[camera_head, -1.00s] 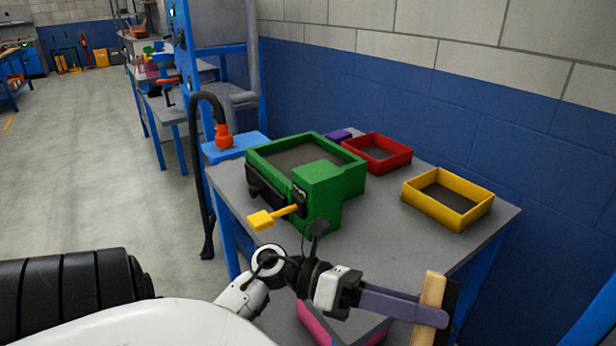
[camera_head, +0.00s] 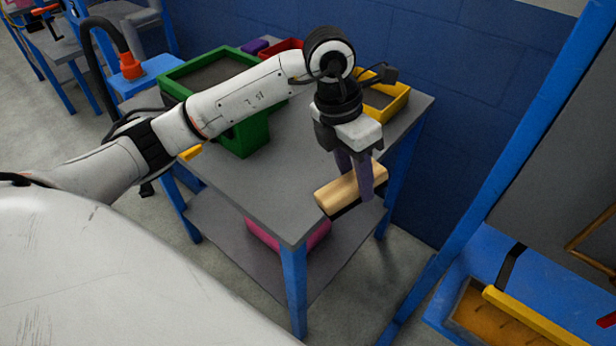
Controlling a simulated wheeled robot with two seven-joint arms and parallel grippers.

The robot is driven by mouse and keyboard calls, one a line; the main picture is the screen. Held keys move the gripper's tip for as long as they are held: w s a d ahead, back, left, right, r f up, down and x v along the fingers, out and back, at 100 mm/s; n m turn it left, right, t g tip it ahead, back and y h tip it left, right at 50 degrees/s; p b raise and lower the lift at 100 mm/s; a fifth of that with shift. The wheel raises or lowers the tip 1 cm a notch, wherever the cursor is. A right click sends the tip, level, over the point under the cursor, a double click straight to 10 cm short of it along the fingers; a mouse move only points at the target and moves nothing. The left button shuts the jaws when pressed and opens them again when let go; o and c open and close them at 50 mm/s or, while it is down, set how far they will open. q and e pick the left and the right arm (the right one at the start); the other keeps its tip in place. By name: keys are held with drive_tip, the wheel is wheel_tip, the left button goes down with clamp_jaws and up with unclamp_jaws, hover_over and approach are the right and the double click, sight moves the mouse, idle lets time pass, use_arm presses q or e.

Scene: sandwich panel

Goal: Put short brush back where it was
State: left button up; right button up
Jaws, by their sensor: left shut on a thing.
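The short brush has a pale wooden block (camera_head: 338,194) with dark bristles along its lower side. My left gripper (camera_head: 360,185) points down and its purple fingers are shut on the block. In the picture, the brush shows in front of the grey table's right front edge (camera_head: 290,215); I cannot tell its height above or gap from the table. My right gripper is not in view.
A green box (camera_head: 245,140), a yellow tray (camera_head: 398,104), a red tray (camera_head: 290,44) and a purple item (camera_head: 254,46) are on the table. A pink bin (camera_head: 262,235) is on the lower shelf. A blue station (camera_head: 455,275) with a yellow-edged tray stands at right.

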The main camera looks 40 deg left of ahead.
use_arm(q)
drive_tip(key=w+a+r+n+g+y, duration=0.1)
drive_tip(key=a+r+n, duration=0.1)
drive_tip(key=a, duration=0.4)
drive_tip(key=w+a+r+n+y, duration=0.2)
drive_tip(key=a, duration=0.3)
drive_tip(key=f, duration=0.3)
drive_tip(key=f+p, duration=0.1)
drive_tip(key=f, duration=0.1)
drive_tip(key=shift+s+a+f, duration=0.15)
drive_tip(key=shift+a+f, duration=0.1)
drive_tip(key=shift+a, duration=0.05)
drive_tip(key=shift+f, duration=2.35)
drive_tip(key=o, duration=0.9)
wheel_tip(320, 180, up, 12)
drive_tip(key=shift+r, duration=0.1)
